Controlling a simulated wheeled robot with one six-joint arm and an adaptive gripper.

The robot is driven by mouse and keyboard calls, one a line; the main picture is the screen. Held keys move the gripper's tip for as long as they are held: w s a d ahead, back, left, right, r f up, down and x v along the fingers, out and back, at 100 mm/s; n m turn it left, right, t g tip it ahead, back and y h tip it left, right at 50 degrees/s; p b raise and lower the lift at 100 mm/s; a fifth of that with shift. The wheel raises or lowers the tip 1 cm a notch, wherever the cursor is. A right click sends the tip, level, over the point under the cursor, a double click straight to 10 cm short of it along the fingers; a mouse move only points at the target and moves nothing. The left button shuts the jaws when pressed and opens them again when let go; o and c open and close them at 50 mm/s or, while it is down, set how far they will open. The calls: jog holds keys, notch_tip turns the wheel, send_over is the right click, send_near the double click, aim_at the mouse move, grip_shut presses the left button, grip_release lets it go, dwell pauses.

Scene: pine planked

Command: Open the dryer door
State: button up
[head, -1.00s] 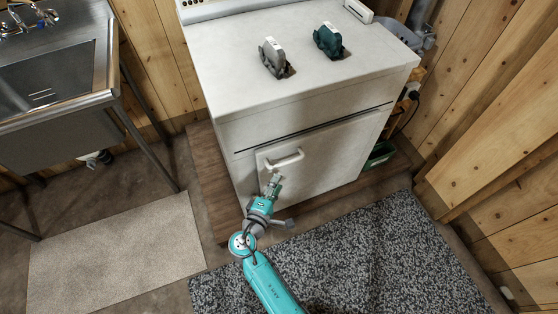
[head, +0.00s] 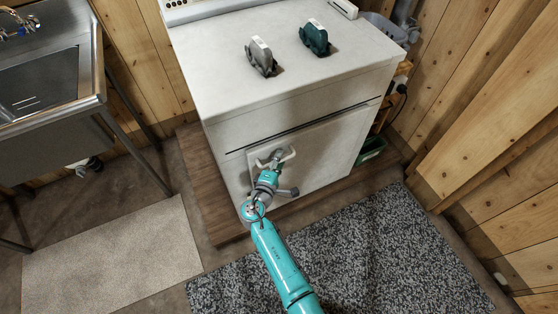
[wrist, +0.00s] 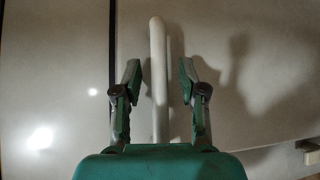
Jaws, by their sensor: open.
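The white dryer (head: 270,75) stands on a low wooden platform. Its front door (head: 330,140) looks shut. The white bar handle (head: 289,152) is on the left part of the door, and my gripper (head: 278,155) is right at it, hiding part of it. In the wrist view the handle (wrist: 157,70) runs upright between the two fingers of my gripper (wrist: 160,72). The fingers are open, with a gap on each side of the bar. The handle's lower end is hidden behind the green gripper body.
A grey object (head: 261,57) and a dark green one (head: 314,38) stand on the dryer top. A steel sink (head: 50,85) is at the left. A beige mat (head: 110,250) and a dark speckled rug (head: 370,255) lie on the floor. A wooden wall (head: 490,150) bounds the right.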

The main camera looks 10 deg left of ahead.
jog(key=shift+c, duration=0.2)
grip_shut()
jog(key=shift+s+d, duration=0.1)
